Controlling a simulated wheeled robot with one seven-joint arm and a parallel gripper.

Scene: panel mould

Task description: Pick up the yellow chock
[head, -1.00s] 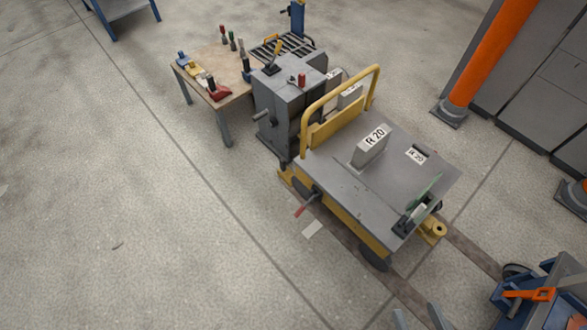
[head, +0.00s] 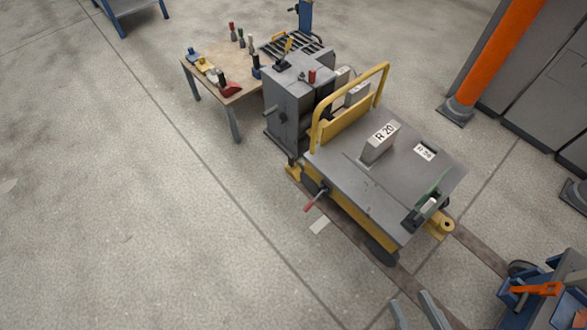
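The yellow chock (head: 204,64) appears as a small yellow block on the wooden-topped table (head: 237,91) at the upper left. It sits in a row with a blue one (head: 193,55), a whitish one (head: 212,73) and a red one (head: 223,82). My gripper (head: 414,304) shows only as two grey fingers at the bottom edge. They stand apart with nothing visible between them. They are far from the table, on the near side of the trolley.
A grey trolley (head: 345,182) with a yellow handle and a block marked R 20 (head: 380,144) stands right of centre. A grey machine (head: 284,118) stands between it and the table. An orange post (head: 488,55) is at the upper right. The floor at left is clear.

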